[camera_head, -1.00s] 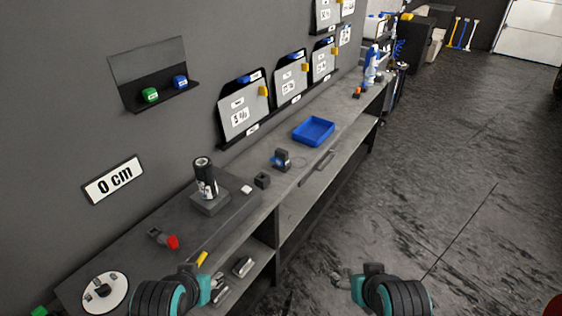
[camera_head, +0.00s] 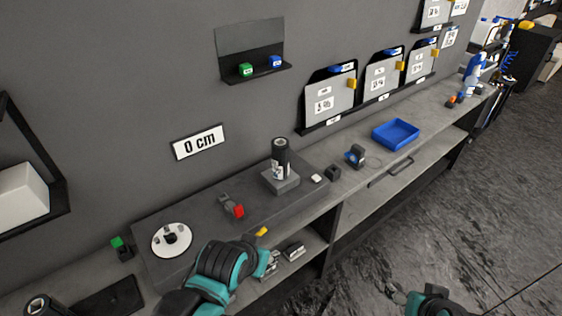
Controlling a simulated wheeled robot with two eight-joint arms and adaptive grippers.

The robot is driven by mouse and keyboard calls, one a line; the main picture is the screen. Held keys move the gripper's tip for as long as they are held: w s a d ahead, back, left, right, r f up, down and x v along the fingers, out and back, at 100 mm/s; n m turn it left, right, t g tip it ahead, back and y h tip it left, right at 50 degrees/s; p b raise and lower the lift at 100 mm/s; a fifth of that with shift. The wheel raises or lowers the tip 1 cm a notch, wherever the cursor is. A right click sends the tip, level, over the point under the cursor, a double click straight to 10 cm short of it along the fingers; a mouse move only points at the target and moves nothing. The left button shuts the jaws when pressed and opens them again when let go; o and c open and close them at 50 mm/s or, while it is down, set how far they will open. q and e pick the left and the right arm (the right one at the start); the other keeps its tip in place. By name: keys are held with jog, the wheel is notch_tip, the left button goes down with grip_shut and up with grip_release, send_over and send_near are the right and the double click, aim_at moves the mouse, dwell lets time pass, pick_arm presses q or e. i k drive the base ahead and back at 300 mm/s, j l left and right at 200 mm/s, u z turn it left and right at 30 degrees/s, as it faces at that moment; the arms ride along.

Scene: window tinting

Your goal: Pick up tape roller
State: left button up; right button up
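No object is clearly recognizable as the tape roller. A small dark and blue tool (camera_head: 355,156) stands on the bench near the blue tray, and may be it. A grey tool with a red end (camera_head: 232,207) lies on the raised dark board, left of the black cylinder. My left gripper (camera_head: 268,263) is at the bench's front edge, apart from both tools. My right gripper (camera_head: 396,293) is over the floor at the lower right, away from the bench. Both look empty, but their finger opening is too small to judge.
The bench (camera_head: 345,200) runs along the wall, with a blue tray (camera_head: 395,134), a black cylinder (camera_head: 280,160) on a block, and a white disc (camera_head: 172,239). A spray bottle (camera_head: 474,75) stands at the far end. The floor (camera_head: 490,200) at the right is clear.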

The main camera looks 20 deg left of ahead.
aim_at(356, 156)
jog(key=u, duration=0.6)
jog(key=i+l+u, duration=0.25)
jog(key=l+u, duration=0.25)
jog(key=i+l+u, duration=0.25)
jog(key=l+u, duration=0.25)
jog(key=l, duration=0.15)
jog(key=i+l, duration=0.15)
jog(key=l, duration=0.5)
jog(key=i+l+u, duration=0.15)
jog(key=l, duration=1.15)
jog(key=i+l+u, duration=0.1)
jog(key=l, duration=0.6)
